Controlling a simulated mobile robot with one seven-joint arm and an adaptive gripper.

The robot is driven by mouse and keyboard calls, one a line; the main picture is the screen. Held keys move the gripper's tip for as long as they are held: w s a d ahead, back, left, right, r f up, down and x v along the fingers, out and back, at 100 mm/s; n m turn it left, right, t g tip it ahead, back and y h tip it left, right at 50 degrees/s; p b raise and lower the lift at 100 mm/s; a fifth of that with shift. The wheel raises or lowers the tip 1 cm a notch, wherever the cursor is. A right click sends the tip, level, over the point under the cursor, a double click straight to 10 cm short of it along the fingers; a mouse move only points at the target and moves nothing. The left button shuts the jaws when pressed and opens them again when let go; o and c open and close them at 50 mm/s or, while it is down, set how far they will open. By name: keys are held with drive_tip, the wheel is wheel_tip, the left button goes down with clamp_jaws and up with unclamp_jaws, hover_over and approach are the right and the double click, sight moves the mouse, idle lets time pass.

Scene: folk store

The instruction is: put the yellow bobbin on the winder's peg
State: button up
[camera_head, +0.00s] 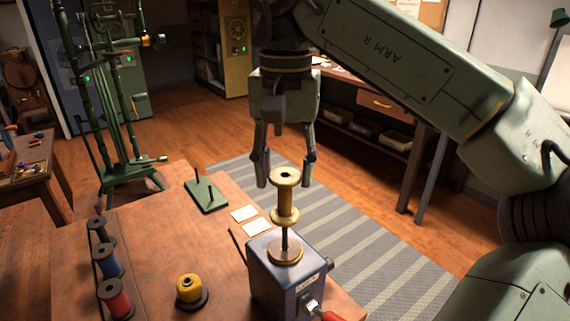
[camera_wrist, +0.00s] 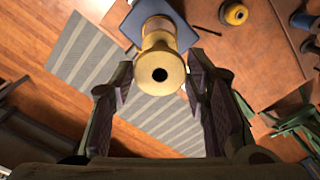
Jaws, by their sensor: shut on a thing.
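A pale yellow bobbin (camera_head: 285,197) with wide flanges is upright over the winder (camera_head: 287,287), a blue box with a brass disc on top. A thin dark peg (camera_head: 284,238) shows between disc and lower flange; I cannot tell whether its tip is inside the bobbin. My gripper (camera_head: 285,174) points down with a finger on each side of the bobbin, shut on it. In the wrist view the bobbin (camera_wrist: 161,60) sits between the fingertips (camera_wrist: 160,78), its end hole facing the camera; the finger contact is not clear.
A second bobbin, wound with yellow thread (camera_head: 189,288), stands on the table left of the winder. Red (camera_head: 115,298), blue (camera_head: 107,262) and dark (camera_head: 99,230) bobbins line the left. A green base with a post (camera_head: 206,195) and white cards (camera_head: 244,213) lie behind.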

drive_tip(key=shift+f, duration=0.15)
drive_tip(key=shift+f+b, duration=1.95)
drive_tip(key=shift+f, duration=1.5)
drive_tip(key=o, duration=0.9)
drive_tip(key=shift+r, duration=0.15)
drive_tip(key=shift+r, duration=3.6)
drive_tip(key=shift+s+f, duration=0.1)
